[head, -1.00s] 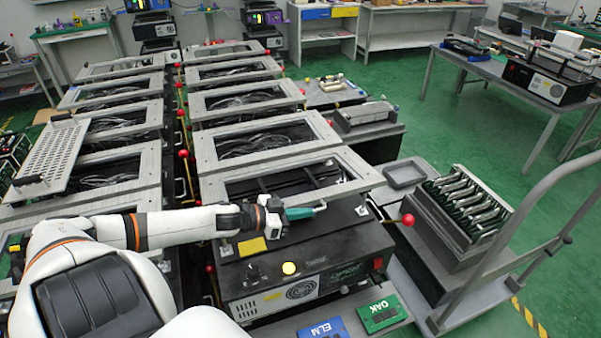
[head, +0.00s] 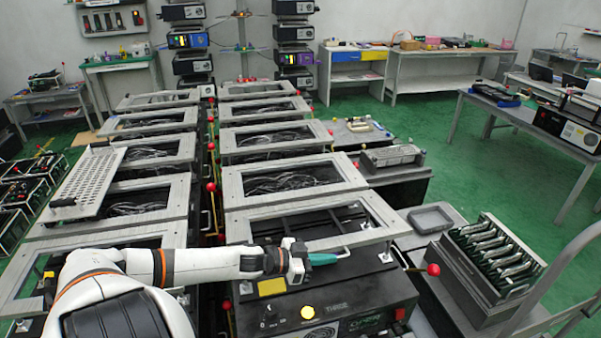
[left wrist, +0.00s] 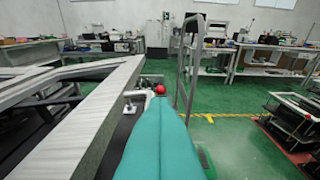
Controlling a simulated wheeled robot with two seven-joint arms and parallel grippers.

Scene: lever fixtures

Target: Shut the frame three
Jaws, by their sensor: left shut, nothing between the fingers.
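Frame three is the grey rectangular frame (head: 378,213) over the nearest black box (head: 345,295) in the right-hand row, with "THREE" on its front. It appears raised off the box, with a dark gap under its near bar. My left gripper (head: 324,258) has teal fingers, shut and empty, just in front of and close to that near bar. In the left wrist view, the shut fingers (left wrist: 160,125) point away beside the grey bar (left wrist: 85,125) on their left. I cannot tell whether they touch it. My right gripper is not in view.
A red-knobbed lever (head: 433,269) stands right of the box; the knob also shows beyond the fingertips in the left wrist view (left wrist: 160,89). A grey tray (head: 405,222) and a rack of parts (head: 490,282) sit on a trolley at right. More framed boxes extend behind.

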